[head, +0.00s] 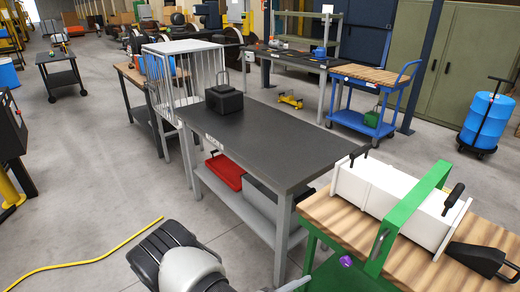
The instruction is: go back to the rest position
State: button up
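A rounded grey and black part, which looks like part of my own arm, shows at the bottom left of centre in the head view. It is over the floor, left of the dark-topped workbench (270,138), and clear of the bench top. I see no gripper fingers in this view, so whether my gripper is open or shut does not show. No object is seen held.
A black box (224,99) sits on the workbench, with a white wire cage (184,72) behind it. At right, a wooden-topped bench (335,218) bears a white case (398,205) under a green frame (408,218). A yellow cable (85,265) crosses open floor at left.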

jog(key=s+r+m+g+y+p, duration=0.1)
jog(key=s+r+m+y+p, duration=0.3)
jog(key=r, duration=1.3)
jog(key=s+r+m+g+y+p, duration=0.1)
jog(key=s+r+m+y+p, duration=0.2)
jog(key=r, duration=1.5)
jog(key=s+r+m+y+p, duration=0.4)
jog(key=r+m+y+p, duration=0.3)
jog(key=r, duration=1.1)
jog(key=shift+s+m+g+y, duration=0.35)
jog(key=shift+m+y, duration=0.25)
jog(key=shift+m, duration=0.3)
